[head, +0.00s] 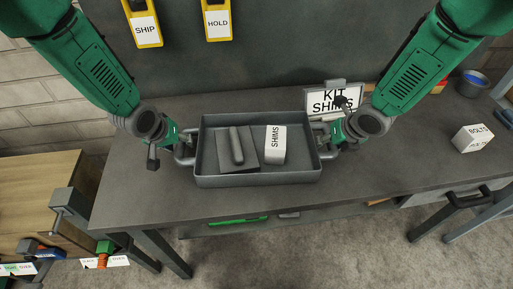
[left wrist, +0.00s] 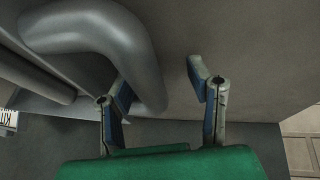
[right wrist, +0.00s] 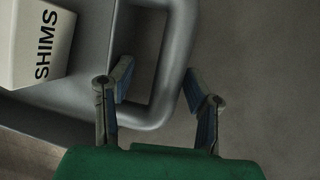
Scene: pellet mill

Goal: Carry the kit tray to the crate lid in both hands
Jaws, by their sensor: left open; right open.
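The grey kit tray (head: 258,180) sits on the dark bench. It holds a white SHIMS box (head: 275,145) and a dark plate with a rounded bar (head: 237,146). My left gripper (head: 184,146) is open at the tray's left handle; in the left wrist view the handle tube (left wrist: 148,60) curves down between the spread fingers (left wrist: 160,80). My right gripper (head: 328,137) is open at the right handle; in the right wrist view the handle's outer bar (right wrist: 181,60) lies between the fingers (right wrist: 158,72). Neither is closed on its handle. A pale wooden top (head: 38,185), possibly the crate lid, is at lower left.
A KIT SHIMS sign (head: 333,98) stands behind the tray's right side. A white BOLTS box (head: 472,138) and a blue-lined bowl (head: 473,83) are at the right. Yellow SHIP (head: 147,30) and HOLD (head: 217,22) holders hang behind. The bench front (head: 150,205) is clear.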

